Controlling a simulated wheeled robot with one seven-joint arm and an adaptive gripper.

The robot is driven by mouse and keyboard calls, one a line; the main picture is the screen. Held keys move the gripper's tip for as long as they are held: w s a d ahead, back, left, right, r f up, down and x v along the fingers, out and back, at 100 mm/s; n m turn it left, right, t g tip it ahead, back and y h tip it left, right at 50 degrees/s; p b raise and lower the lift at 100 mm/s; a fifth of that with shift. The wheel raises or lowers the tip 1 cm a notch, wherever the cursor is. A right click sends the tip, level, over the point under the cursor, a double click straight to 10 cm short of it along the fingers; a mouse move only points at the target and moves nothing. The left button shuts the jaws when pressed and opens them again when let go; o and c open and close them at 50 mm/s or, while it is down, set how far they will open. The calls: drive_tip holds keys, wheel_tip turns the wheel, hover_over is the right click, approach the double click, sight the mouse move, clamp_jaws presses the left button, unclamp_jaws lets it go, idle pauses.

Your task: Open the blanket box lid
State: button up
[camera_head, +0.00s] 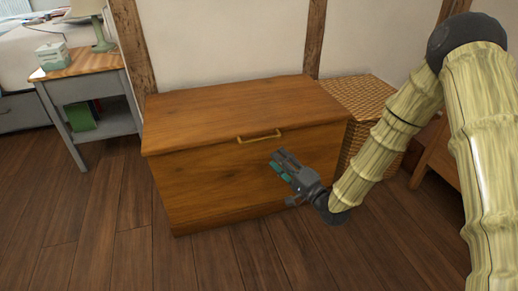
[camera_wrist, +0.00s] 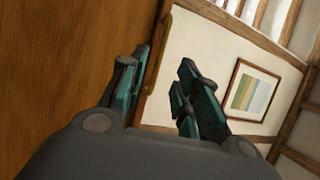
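The wooden blanket box (camera_head: 215,180) stands against the wall in the head view. Its lid (camera_head: 225,105) is shut and lies flat. A brass-coloured handle (camera_head: 258,137) sits at the lid's front edge, right of the middle. My gripper (camera_head: 281,160) is in front of the box's front face, a little below and right of the handle, and looks apart from it. In the wrist view, my gripper (camera_wrist: 164,72) has its two teal-padded fingers spread with nothing between them. Wood (camera_wrist: 65,60) fills the left of that view. A thin light-brown strip beside the left finger may be the handle.
A wicker basket (camera_head: 358,95) stands close to the box's right side. A grey nightstand (camera_head: 100,88) with a lamp and a small box is at the left, beside a bed. A wooden piece of furniture (camera_head: 440,155) is at the right. The floor in front is clear.

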sight(259, 141)
drive_tip(key=shift+b+x, duration=2.25)
drive_tip(key=shift+x, duration=3.15)
drive_tip(key=shift+c, duration=0.5)
clamp_jaws()
